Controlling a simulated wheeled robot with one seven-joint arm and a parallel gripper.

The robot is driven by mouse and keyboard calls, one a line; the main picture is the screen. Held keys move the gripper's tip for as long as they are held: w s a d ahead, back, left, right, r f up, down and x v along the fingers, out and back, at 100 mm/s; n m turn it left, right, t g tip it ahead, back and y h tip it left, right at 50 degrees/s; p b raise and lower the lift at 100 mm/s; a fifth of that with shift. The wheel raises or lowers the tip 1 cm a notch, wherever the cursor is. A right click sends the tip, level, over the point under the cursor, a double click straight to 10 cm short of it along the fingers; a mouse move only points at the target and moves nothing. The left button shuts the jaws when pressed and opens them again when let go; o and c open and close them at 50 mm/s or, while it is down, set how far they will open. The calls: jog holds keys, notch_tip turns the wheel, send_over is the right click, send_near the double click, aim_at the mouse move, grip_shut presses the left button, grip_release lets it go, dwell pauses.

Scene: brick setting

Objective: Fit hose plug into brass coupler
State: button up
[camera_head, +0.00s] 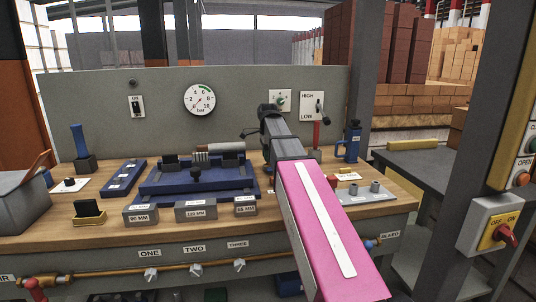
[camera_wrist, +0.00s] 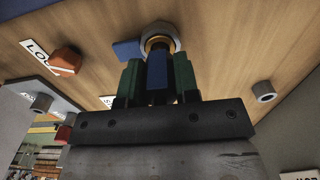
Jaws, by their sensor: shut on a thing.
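In the wrist view my gripper (camera_wrist: 157,82) has its two green-padded fingers closed on a blue piece, which I take to be the hose plug (camera_wrist: 157,72). A brass ring with a pale centre, which looks like the brass coupler (camera_wrist: 172,46), shows just beyond the plug's end. The plug overlaps the ring's lower edge in this view; I cannot tell whether it is inside or only in front. In the head view my pink arm reaches over the bench, and the fingertips, plug and coupler are hidden or too small to make out.
Near the ring are a red knob (camera_wrist: 66,60), a grey tube end (camera_wrist: 264,91) and a blue piece (camera_wrist: 127,49). On the wooden bench (camera_head: 110,215) stand a blue fixture (camera_head: 195,182), grey labelled blocks (camera_head: 195,210) and a blue bottle (camera_head: 352,143). A gauge panel (camera_head: 90,100) rises behind.

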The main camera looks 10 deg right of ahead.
jog(key=shift+f, duration=0.75)
jog(key=o, duration=1.4)
jog(key=shift+r, duration=3)
